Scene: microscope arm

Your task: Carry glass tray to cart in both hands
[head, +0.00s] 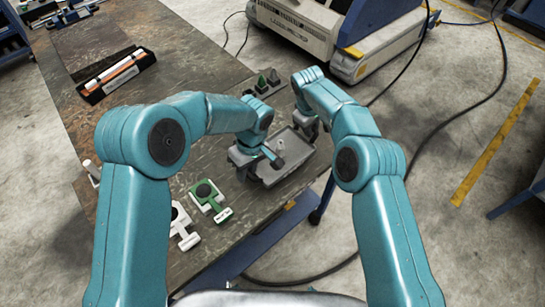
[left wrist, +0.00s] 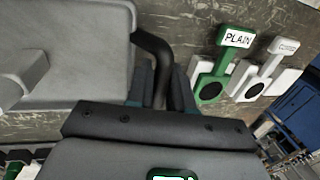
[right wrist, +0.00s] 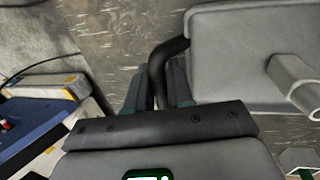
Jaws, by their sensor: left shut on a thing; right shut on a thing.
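The grey glass tray (head: 292,172) is near the right edge of the worktable, with a pale upright piece (head: 281,147) standing on it. My left gripper (head: 245,168) is at the tray's left end, shut on a dark bent handle (left wrist: 153,45). My right gripper (head: 306,124) is at the far right end, shut on the other dark handle (right wrist: 163,55). The tray surface also shows in the left wrist view (left wrist: 85,75) and the right wrist view (right wrist: 235,55). I cannot tell whether the tray touches the table. I cannot identify the cart for sure.
On the worktable (head: 150,225) are a green tag piece marked PLAIN (head: 208,195), a white tag piece (head: 184,230), a black holder (head: 118,75) and small pegs (head: 265,82). A blue and white wheeled unit (head: 330,30) stands beyond. Cables cross the floor at right.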

